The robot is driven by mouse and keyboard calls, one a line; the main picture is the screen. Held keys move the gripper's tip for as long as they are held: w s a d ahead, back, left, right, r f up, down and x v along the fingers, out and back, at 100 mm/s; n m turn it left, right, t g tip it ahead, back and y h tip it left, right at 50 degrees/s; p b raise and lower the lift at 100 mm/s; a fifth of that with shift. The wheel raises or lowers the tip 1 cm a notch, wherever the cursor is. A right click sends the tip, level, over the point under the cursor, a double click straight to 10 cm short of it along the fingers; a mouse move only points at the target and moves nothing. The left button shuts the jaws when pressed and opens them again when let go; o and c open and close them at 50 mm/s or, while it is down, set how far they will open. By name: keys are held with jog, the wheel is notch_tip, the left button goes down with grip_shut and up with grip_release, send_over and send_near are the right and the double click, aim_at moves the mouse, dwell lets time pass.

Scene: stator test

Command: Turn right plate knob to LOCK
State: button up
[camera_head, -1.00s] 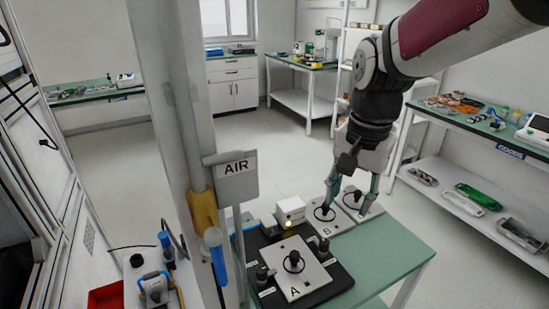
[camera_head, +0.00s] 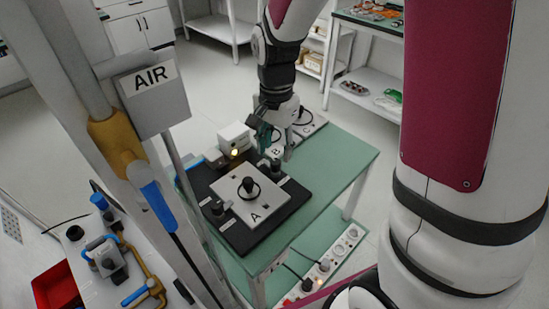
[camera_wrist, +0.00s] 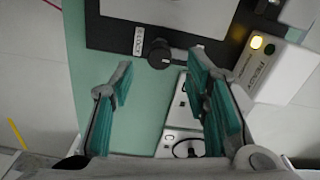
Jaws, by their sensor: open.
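The black fixture base (camera_head: 238,246) on the green table carries a pale plate marked A (camera_head: 270,196). The right plate knob (camera_head: 276,166) is black and stands at the base's right corner, just below my gripper (camera_head: 272,152). My gripper is open and empty. I cannot tell whether the knob points at LOCK. The left knob (camera_head: 217,208) stands at the opposite corner.
A white box (camera_head: 235,138) with a lit yellow lamp stands behind the base. The AIR post (camera_head: 150,95) rises at the left. The table's right part (camera_head: 335,160) is clear.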

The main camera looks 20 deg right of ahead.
aim_at(276, 161)
jog(key=shift+f, duration=2.1)
grip_shut()
